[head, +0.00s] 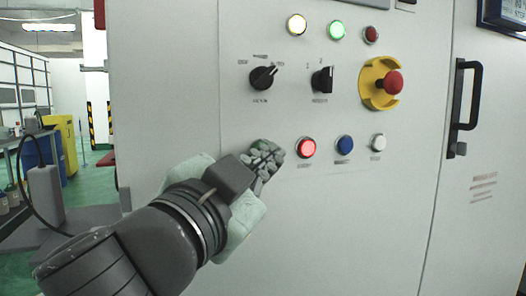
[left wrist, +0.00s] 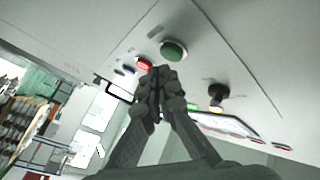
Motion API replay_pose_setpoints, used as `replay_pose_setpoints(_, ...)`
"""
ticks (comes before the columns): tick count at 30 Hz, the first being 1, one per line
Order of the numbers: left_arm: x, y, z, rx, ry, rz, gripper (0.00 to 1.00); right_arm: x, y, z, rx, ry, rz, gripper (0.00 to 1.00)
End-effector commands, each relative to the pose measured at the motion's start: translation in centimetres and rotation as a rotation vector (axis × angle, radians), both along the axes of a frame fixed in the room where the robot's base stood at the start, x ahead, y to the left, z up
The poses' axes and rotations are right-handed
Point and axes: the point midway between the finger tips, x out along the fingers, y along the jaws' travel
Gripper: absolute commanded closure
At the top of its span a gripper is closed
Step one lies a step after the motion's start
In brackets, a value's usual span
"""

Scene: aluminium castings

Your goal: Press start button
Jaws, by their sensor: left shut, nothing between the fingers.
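A green button, which I take to be the start button, sits at the left end of the lower row on the light grey panel (head: 330,215). In the head view it is mostly hidden behind my left gripper (head: 274,154), with a sliver of green above the fingers. In the left wrist view the green button (left wrist: 173,50) shows whole, just beyond the shut, empty fingertips (left wrist: 160,72). I cannot tell whether they touch it. The right gripper is not in view.
A lit red button (head: 305,148) is close right of the fingers, then a blue button (head: 345,144) and a white button (head: 378,142). Above are two black selector knobs (head: 263,77) (head: 322,80) and a red emergency stop (head: 392,83) on yellow. A black door handle (head: 468,105) is at right.

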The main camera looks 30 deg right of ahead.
Motion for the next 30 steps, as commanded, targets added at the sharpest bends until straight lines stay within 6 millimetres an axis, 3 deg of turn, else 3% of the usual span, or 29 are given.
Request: replay_pose_setpoints(30, 1.2, -0.3, 0.0, -0.001, 0.001, 0.000, 1.00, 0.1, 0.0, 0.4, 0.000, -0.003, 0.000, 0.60)
